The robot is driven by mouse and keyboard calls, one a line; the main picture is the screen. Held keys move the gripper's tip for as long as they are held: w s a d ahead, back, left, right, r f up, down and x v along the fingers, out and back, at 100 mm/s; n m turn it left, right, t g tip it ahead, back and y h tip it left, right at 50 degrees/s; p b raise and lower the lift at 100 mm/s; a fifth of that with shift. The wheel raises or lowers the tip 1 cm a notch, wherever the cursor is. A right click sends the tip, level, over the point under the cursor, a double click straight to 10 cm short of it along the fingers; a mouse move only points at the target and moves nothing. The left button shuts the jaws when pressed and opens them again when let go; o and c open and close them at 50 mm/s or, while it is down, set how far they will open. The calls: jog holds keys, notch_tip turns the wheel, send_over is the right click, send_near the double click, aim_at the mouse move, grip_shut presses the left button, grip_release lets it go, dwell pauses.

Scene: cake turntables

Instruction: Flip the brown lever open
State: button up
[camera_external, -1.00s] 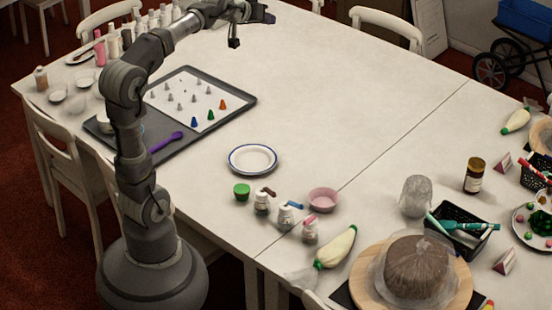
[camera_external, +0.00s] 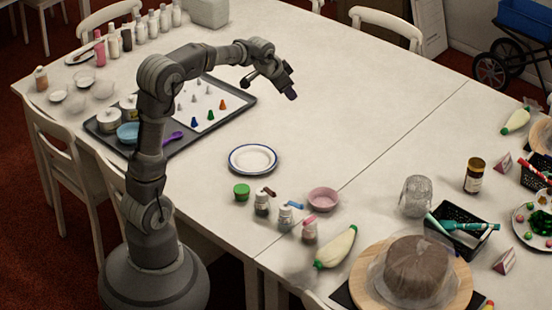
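Three small jars with coloured levers stand in a row near the front of the table. The leftmost jar (camera_external: 262,208) has the brown lever (camera_external: 268,193) at its top; at this size I cannot tell exactly how far the lever is raised. The middle jar (camera_external: 285,217) has a blue lever and the right jar (camera_external: 309,231) a pink one. My gripper (camera_external: 289,93) is in the air over the table, beyond the plate and well away from the jars. Its fingers are too small and dark to tell open from shut.
A green-lidded jar (camera_external: 241,191) stands just left of the brown-lever jar. A pink bowl (camera_external: 323,199) is to its right, and a white blue-rimmed plate (camera_external: 252,159) lies behind. A piping bag (camera_external: 336,247) lies at the front right. The table's middle is clear.

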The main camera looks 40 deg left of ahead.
notch_tip(320, 180, down, 12)
jog(key=s+r+m+g, duration=0.1)
jog(key=g, duration=0.2)
jog(key=m+g, duration=0.2)
jog(key=g, duration=0.2)
send_over(274, 193)
notch_tip(274, 193, down, 15)
jog(key=shift+f+b, duration=0.1)
jog(key=shift+b, duration=0.35)
notch_tip(274, 193, down, 7)
jog(key=b, duration=0.2)
jog(key=shift+b, duration=0.4)
jog(key=shift+t, duration=0.3)
jog(key=shift+w, duration=0.1)
grip_shut()
